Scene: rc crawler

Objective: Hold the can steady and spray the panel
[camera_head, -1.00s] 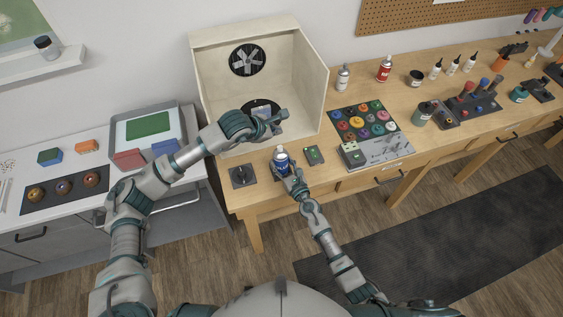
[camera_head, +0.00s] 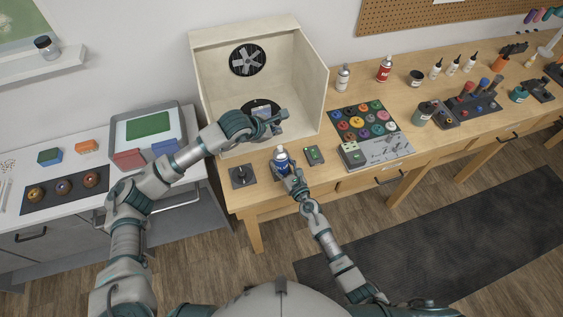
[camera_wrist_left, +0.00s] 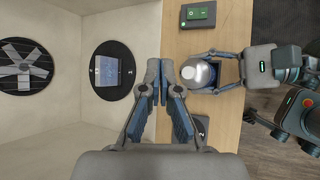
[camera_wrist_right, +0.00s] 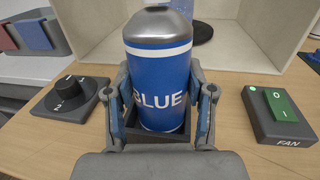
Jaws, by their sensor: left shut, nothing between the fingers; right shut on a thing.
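The blue spray can (camera_head: 281,160) stands upright at the table's front edge, in front of the booth. It also shows in the right wrist view (camera_wrist_right: 157,75), with a silver top and the word BLUE, in a dark square holder (camera_wrist_right: 160,137). My right gripper (camera_head: 289,171) is shut around its lower body. My left gripper (camera_head: 284,114) is shut and empty, behind and above the can; in the left wrist view its fingertips (camera_wrist_left: 160,68) are beside the can's top (camera_wrist_left: 198,74). The panel (camera_wrist_left: 108,71), partly blue, is on a dark round turntable (camera_wrist_left: 97,91) in the booth.
The open-fronted booth (camera_head: 314,85) has a fan (camera_head: 248,59) in its back wall. A knob box (camera_wrist_right: 69,98) is left of the can and a fan switch (camera_wrist_right: 279,113) with a lit green lamp is right. Paint pots (camera_head: 362,120) lie farther right.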

